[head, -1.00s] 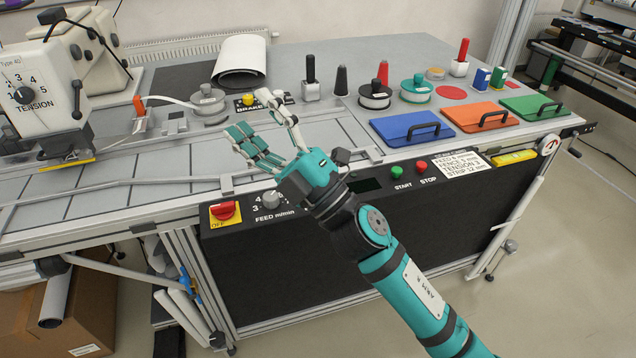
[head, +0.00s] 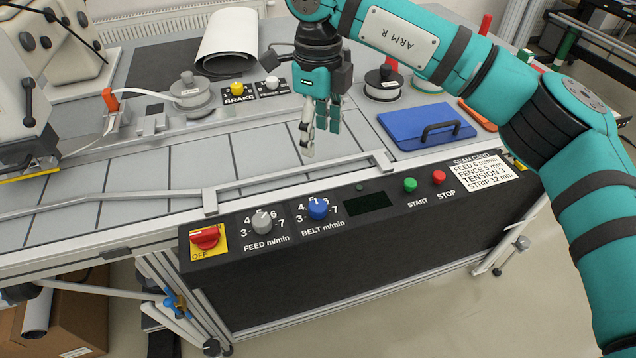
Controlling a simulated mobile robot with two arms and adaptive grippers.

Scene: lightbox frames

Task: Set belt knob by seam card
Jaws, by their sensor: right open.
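The blue belt knob (head: 318,208) sits on the black front panel, over the label BELT m/min, with a dial of numbers around it; its pointer appears to be near the top, but the exact number is too small to tell. The white seam card (head: 485,173) on the panel's right reads FEED 6 m/min, FENCE 5 mm, TENSION 3, STRIP 12 mm. My right gripper (head: 321,143) is open and empty, fingers pointing down over the grey table behind the belt knob, apart from it. My left gripper is out of view.
The grey feed knob (head: 262,222) and red OFF switch (head: 205,237) are left of the belt knob. The green START (head: 410,185) and red STOP (head: 439,178) buttons are to its right. A metal rail (head: 300,180) runs along the table's front. A blue handled plate (head: 427,127) lies at right.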

